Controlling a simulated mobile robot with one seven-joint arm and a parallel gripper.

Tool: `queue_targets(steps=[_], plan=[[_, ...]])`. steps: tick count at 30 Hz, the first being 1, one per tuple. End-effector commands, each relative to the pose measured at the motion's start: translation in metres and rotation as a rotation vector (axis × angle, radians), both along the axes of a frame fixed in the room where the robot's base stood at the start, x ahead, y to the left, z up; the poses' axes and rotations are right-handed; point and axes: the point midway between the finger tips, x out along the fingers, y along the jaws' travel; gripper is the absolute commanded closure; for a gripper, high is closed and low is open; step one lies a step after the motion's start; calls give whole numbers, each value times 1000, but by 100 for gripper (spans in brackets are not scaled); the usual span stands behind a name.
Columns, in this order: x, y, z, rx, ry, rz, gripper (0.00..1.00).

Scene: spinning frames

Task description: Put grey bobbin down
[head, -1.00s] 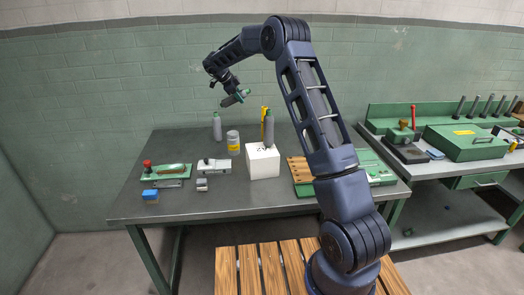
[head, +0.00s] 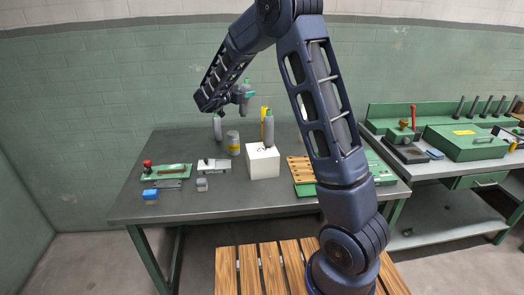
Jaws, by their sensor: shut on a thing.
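My gripper (head: 245,94) is above the back of the left table, partly hidden by my own forearm. It is shut on a grey bobbin (head: 245,105), which looks roughly upright; its lower end is clear of the table.
Wooden slats (head: 300,168) lie right. The table's front (head: 225,205) is bare.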

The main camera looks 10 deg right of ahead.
Motion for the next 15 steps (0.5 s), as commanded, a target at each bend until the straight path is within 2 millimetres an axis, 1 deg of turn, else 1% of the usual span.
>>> queue_targets(steps=[1,3,12,15], plan=[[-15,-3,10,-19,-12,14,90],[-32,-6,22,-43,-25,25,90],[-109,-18,74,-111,-62,15,90],[-131,-20,88,-125,-67,-1,90]])
